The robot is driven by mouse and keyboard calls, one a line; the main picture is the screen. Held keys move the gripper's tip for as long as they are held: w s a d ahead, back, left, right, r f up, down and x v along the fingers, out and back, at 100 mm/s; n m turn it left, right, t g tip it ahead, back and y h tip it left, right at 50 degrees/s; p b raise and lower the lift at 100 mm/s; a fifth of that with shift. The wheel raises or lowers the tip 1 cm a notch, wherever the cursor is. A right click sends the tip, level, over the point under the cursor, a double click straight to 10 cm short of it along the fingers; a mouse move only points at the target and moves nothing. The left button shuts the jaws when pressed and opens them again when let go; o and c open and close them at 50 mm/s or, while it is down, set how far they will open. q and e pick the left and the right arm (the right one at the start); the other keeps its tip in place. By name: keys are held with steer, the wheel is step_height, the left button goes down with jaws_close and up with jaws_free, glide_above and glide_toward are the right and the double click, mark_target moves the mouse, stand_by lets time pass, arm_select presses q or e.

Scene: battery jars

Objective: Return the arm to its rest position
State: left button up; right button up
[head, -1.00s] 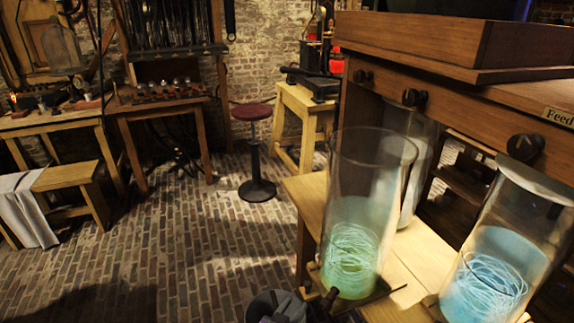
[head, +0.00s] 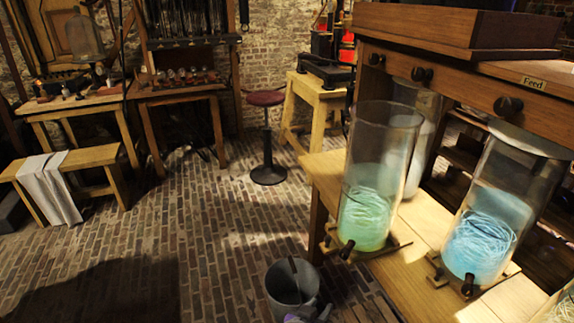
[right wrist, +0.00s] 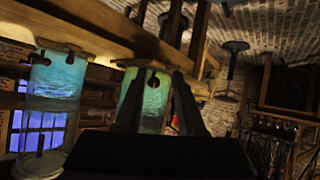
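My right gripper (right wrist: 159,76) shows in the right wrist view as two dark fingers, apart and with nothing seen between them. Beyond the fingers is the green battery jar (right wrist: 150,100), which looks upside down in this tilted view. In the head view neither gripper can be made out clearly. There the green jar (head: 368,215) and the blue jar (head: 480,240) stand upright on the wooden bench (head: 440,225). Both are glass with coiled strands in coloured liquid. My left gripper is not seen.
A grey bucket (head: 290,288) stands on the brick floor near the bench. A red-topped stool (head: 266,98) and work tables stand at the back. A shelf with knobs and a "Feed" label (head: 534,83) overhangs the jars. The middle floor is open.

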steer(key=s+d+f+n+g+y, duration=0.1)
steer(key=s+d+n+g+y, duration=0.3)
steer(key=s, duration=0.6)
steer(key=s+d+f+g+y, duration=0.1)
steer(key=s+d+y, duration=0.1)
steer(key=s+d, duration=0.55)
arm_select(q)
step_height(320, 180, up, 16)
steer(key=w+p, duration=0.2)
steer(key=p, duration=1.3)
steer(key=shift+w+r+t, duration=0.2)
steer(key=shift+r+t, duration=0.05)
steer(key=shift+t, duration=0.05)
arm_select(e)
step_height(320, 180, up, 17)
steer(key=a, duration=0.1)
steer(key=shift+a, duration=0.25)
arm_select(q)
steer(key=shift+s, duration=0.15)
arm_select(e)
steer(key=shift+s+f, duration=0.1)
